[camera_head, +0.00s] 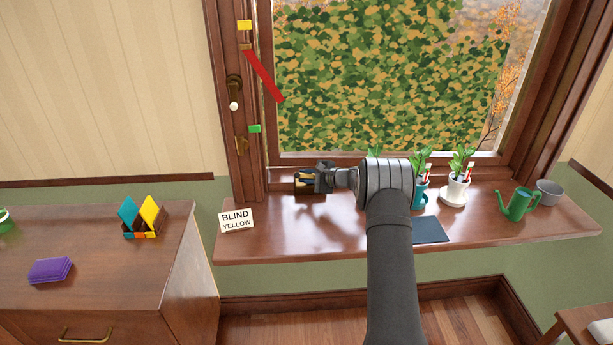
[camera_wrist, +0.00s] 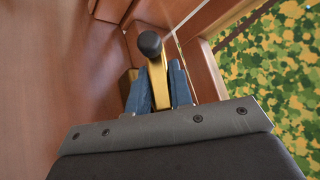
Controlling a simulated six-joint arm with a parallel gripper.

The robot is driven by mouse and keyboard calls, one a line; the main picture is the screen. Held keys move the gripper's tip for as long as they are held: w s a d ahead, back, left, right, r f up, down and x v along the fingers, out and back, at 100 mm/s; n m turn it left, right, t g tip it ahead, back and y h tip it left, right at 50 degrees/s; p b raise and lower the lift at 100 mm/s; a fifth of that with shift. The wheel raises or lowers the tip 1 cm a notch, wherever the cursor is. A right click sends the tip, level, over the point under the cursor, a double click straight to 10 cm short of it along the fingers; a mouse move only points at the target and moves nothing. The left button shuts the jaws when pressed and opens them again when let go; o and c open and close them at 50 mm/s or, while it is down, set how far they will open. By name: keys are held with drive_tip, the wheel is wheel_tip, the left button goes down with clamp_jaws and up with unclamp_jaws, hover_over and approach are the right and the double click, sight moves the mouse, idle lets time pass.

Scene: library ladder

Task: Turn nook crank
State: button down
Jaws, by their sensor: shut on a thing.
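My gripper (camera_head: 312,180) is at the foot of the window's left side, just above the sill. In the wrist view its two blue finger pads (camera_wrist: 159,88) are shut on a brass crank arm (camera_wrist: 157,74), one pad on each side. A black ball knob (camera_wrist: 150,44) tops this arm, clear of the pads. The crank's base is mostly hidden behind the fingers. A patterned green and tan blind (camera_head: 380,75) covers most of the window. A card (camera_head: 237,220) on the sill reads "BLIND YELLOW".
On the left jamb are a yellow tag (camera_head: 244,25), a red strip (camera_head: 264,75), a green tag (camera_head: 254,128) and a brass fitting with a white knob (camera_head: 234,96). Potted plants (camera_head: 456,186), a dark mat (camera_head: 430,230) and a green watering can (camera_head: 518,204) stand along the sill (camera_head: 290,244).

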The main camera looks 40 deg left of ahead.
drive_tip(key=shift+d+f+n+g+h, duration=0.15)
drive_tip(key=shift+n+g+h, duration=0.25)
drive_tip(key=shift+n+h, duration=0.6)
drive_tip(key=c, duration=1.3)
unclamp_jaws()
drive_tip(key=shift+f, duration=0.1)
drive_tip(key=shift+s, duration=0.1)
